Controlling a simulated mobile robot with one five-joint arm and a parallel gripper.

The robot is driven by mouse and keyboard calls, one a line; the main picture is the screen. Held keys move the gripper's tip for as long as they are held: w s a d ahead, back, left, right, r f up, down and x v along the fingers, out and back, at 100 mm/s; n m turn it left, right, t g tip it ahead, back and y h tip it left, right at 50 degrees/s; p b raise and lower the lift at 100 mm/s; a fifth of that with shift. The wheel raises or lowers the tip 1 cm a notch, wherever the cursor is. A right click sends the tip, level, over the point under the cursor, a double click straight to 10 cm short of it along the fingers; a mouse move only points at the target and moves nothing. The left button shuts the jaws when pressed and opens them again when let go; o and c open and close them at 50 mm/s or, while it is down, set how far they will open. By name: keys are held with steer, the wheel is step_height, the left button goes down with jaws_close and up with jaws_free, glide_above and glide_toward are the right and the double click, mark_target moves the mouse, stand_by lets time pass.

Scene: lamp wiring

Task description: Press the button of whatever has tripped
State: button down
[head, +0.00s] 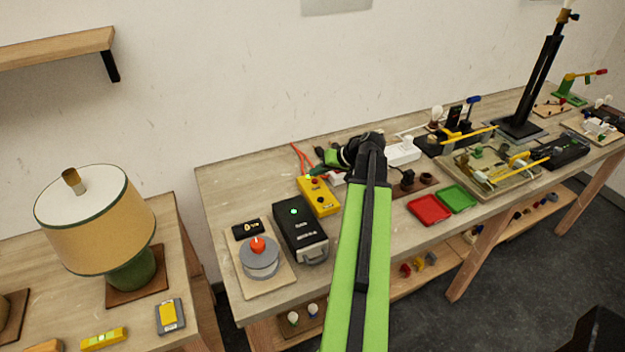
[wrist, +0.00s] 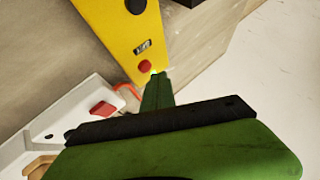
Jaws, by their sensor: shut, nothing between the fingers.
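A yellow box (head: 320,198) lies on the bench, with a red button near its far end. In the wrist view the yellow box (wrist: 112,28) shows the red button (wrist: 145,66), a small window and a black knob. My gripper (head: 316,171) is shut and empty at the far end of this box. In the wrist view its fingertips (wrist: 156,80) are right beside the red button, with a small yellow-green glow at the tip. I cannot tell whether they touch the button. A black box (head: 301,228) with a lit green light stands to the left of the yellow box.
A white power strip (head: 403,152) lies right of my gripper; its red switch (wrist: 103,108) shows in the wrist view. A grey drum with a red top (head: 258,246) stands at the bench's left end. Red (head: 429,209) and green (head: 457,198) trays lie near the front.

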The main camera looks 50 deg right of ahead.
mark_target(317, 181)
step_height(317, 181, up, 5)
steer(key=p, duration=0.5)
steer(key=shift+r, duration=0.1)
stand_by(0.7)
